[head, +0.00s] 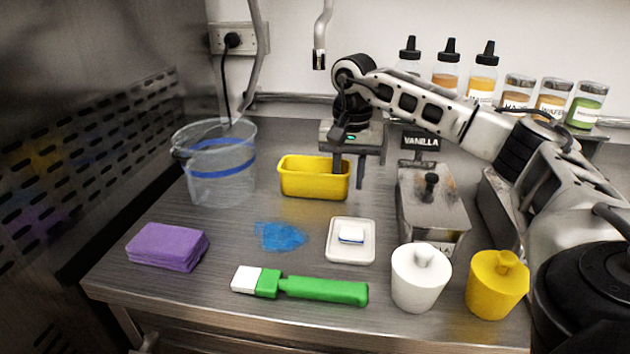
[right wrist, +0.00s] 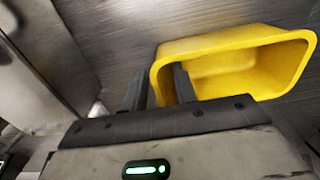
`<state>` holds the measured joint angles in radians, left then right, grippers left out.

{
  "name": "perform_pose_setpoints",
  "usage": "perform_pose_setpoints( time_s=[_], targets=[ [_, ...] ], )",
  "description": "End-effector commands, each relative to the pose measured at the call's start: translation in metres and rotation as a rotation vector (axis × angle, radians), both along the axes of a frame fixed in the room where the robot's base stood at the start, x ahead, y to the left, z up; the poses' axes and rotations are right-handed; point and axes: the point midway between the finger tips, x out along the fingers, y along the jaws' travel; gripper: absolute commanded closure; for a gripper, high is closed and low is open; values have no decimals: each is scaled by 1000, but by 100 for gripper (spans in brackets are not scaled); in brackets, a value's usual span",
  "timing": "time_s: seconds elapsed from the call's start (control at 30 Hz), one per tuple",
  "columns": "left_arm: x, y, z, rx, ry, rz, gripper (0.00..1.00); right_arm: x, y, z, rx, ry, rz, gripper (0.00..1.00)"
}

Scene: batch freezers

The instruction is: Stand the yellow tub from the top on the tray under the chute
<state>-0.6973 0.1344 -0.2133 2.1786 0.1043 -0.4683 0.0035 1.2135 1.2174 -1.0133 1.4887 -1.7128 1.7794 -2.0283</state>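The yellow tub (head: 300,184) stands upright on the steel worktop. My right gripper (head: 349,170) is over its right end, pointing down. One finger is inside the tub and the other outside, with the end wall between them. The right wrist view shows the tub (right wrist: 235,38) and my gripper (right wrist: 158,88) with its fingers apart on either side of the wall; a gap shows, so it looks open. My left gripper is out of view. I cannot make out the chute or the tray under it.
A clear bucket (head: 222,175) stands left of the tub. In front are a purple sponge (head: 168,246), a green-handled brush (head: 320,290), a small white dish (head: 351,255), and white (head: 420,280) and yellow (head: 497,287) lidded pots. Steel containers (head: 432,205) stand right. A slotted metal panel (head: 90,150) rises left.

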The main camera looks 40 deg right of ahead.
Motion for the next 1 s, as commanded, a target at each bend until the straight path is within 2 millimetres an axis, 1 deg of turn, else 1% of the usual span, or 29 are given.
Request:
perform_pose_setpoints(
  time_s=[0.2, 0.27, 0.3, 0.63, 0.77, 0.87, 0.97, 1.0],
  targets=[
    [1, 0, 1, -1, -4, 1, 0, 0, 0, -1, 0, 0, 0, 72],
    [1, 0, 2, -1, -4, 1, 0, 0, 0, -1, 0, 0, 0, 88],
    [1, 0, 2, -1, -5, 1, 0, 0, 0, -1, 0, 0, 0, 100],
    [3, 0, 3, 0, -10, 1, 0, 0, 0, 0, 1, -1, 0, 100],
    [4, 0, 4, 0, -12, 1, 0, 1, 0, 3, 0, -2, 0, 100],
    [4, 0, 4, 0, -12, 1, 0, 1, 0, 11, 1, -3, 0, 100],
    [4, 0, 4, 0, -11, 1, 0, 1, 0, 25, 1, -4, 0, 100],
    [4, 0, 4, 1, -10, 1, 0, 2, 0, 32, 1, -7, 0, 100]
  ],
)
